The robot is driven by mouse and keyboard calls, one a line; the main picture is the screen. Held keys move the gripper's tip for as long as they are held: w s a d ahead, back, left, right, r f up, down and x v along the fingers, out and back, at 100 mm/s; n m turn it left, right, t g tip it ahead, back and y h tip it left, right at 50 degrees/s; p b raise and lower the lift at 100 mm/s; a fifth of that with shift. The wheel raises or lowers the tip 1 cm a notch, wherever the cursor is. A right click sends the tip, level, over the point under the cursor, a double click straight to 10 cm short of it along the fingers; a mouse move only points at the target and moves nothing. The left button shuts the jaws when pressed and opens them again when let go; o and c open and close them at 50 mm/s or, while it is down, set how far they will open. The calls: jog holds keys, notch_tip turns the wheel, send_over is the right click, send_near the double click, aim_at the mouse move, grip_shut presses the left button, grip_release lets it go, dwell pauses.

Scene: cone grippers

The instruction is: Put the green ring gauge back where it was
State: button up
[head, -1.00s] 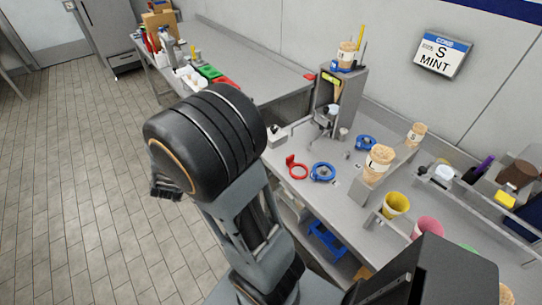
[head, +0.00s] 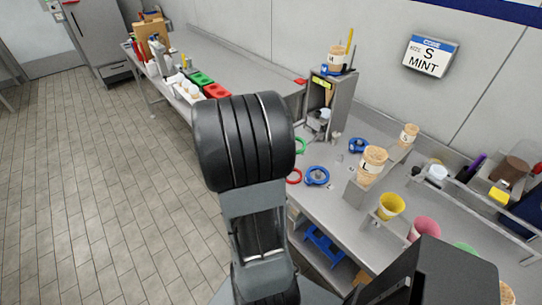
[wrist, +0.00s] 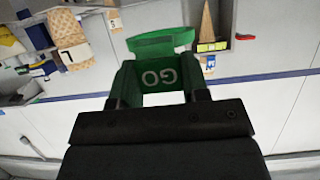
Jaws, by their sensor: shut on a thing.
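My gripper (wrist: 160,68) is shut on the green ring gauge (wrist: 162,42) in the wrist view. The gauge's flat green part with the letters GO, upside down, lies between the fingers. In the head view a bit of the green ring (head: 301,145) shows just right of my arm, above the counter; my gripper is hidden behind the arm there. A red ring gauge (head: 296,180), partly hidden, and a blue ring gauge (head: 317,176) lie on the counter (head: 338,200). Another blue ring (head: 357,145) lies farther back.
A grey stand (head: 343,97) with a cone inside and a cup on top stands at the back. Cone cups (head: 371,163) sit in a grey holder at right, beside yellow (head: 390,206) and pink (head: 424,229) cups. Red and green trays (head: 201,79) lie on the far counter.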

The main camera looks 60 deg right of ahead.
jog(key=w+d+f, duration=0.2)
jog(key=w+f, duration=0.1)
jog(key=w+d+f, duration=0.2)
jog(key=w+f, duration=0.1)
jog(key=f, duration=0.1)
jog(key=w+d+f, duration=0.2)
jog(key=w+f, duration=0.1)
jog(key=f, duration=0.1)
jog(key=shift+w+d+p, duration=0.1)
jog(key=shift+d+p, duration=0.1)
jog(key=shift+p, duration=0.15)
jog(key=shift+f, duration=0.4)
jog(key=shift+f+b, duration=0.35)
jog(key=shift+f, duration=0.25)
jog(key=o, duration=1)
